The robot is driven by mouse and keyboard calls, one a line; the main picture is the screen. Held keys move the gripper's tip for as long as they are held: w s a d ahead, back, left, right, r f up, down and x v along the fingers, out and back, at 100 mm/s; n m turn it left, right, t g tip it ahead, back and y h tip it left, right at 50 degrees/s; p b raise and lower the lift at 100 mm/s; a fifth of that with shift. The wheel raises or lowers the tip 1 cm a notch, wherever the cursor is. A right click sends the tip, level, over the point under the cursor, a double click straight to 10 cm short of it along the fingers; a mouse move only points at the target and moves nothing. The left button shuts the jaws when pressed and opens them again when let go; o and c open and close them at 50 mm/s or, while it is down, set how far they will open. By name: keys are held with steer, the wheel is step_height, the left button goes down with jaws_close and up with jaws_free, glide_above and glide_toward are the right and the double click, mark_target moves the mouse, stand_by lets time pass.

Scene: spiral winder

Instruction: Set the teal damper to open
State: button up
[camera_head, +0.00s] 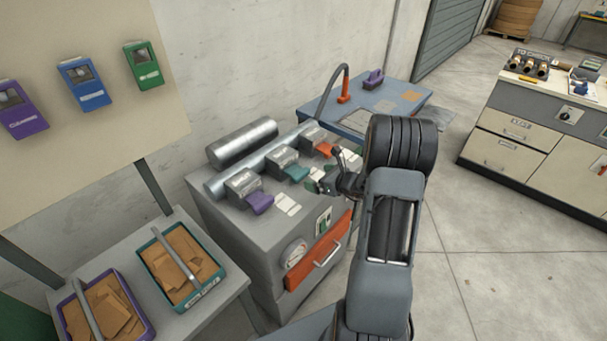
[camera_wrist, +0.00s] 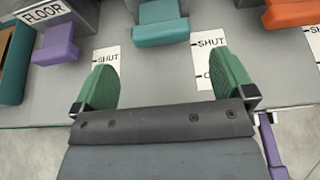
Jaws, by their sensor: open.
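The teal damper (camera_head: 295,173) is the middle of three levers on top of the grey cabinet. In the wrist view the teal damper's handle (camera_wrist: 161,33) lies beside the word SHUT on its white label (camera_wrist: 207,50). The lower word on that label is mostly hidden by my right finger. My gripper (camera_wrist: 165,82) is open and empty, with green pads. It is over the cabinet's front edge, below the teal handle in the picture and apart from it. In the head view my gripper (camera_head: 322,182) is partly hidden by my arm.
A purple damper (camera_wrist: 57,45) is on the left and an orange damper (camera_wrist: 290,14) on the right, both close to the teal one. An orange drawer front (camera_head: 318,252) with a handle is below. Trays (camera_head: 212,284) stand on the left table. Floor is open to the right.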

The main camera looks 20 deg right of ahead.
mark_target(304, 175)
steer(key=x, duration=0.7)
steer(key=shift+w+a+f, duration=0.1)
steer(key=shift+w+f, duration=0.05)
steer(key=shift+w, duration=0.15)
steer(key=c, duration=1.1)
steer(key=shift+s+f, duration=0.15)
steer(key=shift+s, duration=0.2)
steer(key=s, duration=0.1)
steer(key=s+d+b, duration=0.1)
steer(key=s, duration=0.1)
steer(key=s+d, duration=0.1)
steer(key=shift+s+d, duration=0.2)
steer(key=shift+s, duration=0.1)
